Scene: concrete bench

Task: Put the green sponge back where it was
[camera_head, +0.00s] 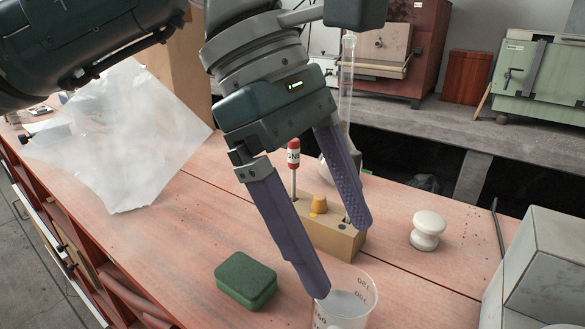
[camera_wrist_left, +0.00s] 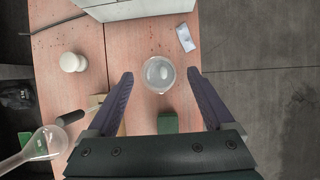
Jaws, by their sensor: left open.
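The green sponge (camera_head: 246,280) lies flat on the bench near the front, left of a clear graduated beaker (camera_head: 362,292). In the left wrist view the sponge (camera_wrist_left: 167,122) is partly hidden by my gripper's palm. My left gripper (camera_head: 342,258) is open with nothing between its fingers. It points down beside the beaker, to the right of the sponge. In the left wrist view the beaker (camera_wrist_left: 159,88) shows between the fingertips (camera_wrist_left: 160,73); I cannot tell if a fingertip touches it. My right gripper is not in view.
A wooden block (camera_head: 330,238) with a red-and-white-handled tool (camera_head: 293,155) and an orange plug stands behind the fingers. A long-necked glass flask (camera_head: 346,90) is behind it. A white knob-shaped object (camera_head: 428,230) stands right, near a grey box (camera_head: 548,265). A translucent sheet (camera_head: 120,140) is at left.

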